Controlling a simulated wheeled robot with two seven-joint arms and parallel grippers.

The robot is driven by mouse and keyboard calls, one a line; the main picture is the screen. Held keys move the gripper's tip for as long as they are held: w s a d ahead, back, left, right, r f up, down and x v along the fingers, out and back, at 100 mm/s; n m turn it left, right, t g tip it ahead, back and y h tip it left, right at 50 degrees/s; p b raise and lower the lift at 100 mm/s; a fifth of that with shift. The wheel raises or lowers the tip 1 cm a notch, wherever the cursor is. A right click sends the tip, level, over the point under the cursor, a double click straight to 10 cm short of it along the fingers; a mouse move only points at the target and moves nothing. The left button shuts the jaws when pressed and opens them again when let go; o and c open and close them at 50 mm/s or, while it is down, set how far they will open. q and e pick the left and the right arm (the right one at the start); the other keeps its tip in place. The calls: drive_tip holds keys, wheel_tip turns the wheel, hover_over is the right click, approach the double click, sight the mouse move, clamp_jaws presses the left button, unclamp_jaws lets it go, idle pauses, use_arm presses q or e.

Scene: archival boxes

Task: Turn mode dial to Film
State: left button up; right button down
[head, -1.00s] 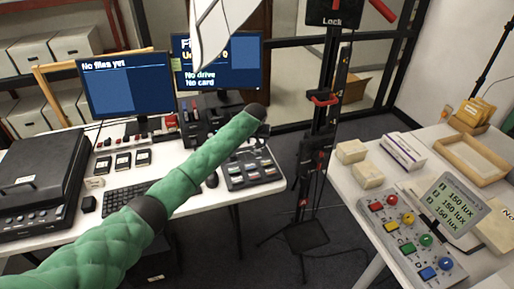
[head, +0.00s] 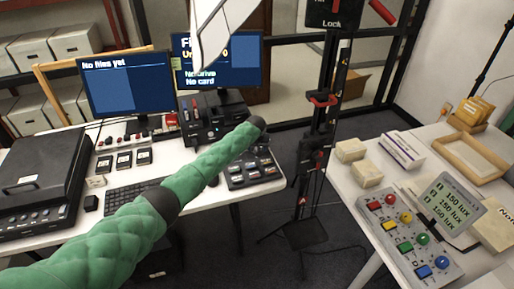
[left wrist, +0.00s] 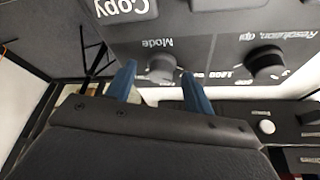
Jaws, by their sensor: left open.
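The mode dial (left wrist: 158,68) is a round grey knob on a dark panel (left wrist: 205,28), with an upside-down "Mode" label, in the left wrist view. My left gripper (left wrist: 159,73) is open, with one blue finger at each side of the dial in that view. I cannot tell whether the fingers touch it. The dial's setting cannot be read. In the head view my green left arm reaches over the desk; its fingers and the dial cannot be made out there. My right gripper is not in view.
A resolution knob (left wrist: 265,65) and a "Copy" label (left wrist: 125,8) flank the dial. The desk (head: 225,200) holds a dark device (head: 205,118), a keyboard (head: 130,196) and two monitors, the left (head: 125,85) reading "No files yet". A black stand (head: 318,150) stands right.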

use_arm(q)
drive_tip(key=c, duration=1)
drive_tip(key=shift+o, duration=0.2)
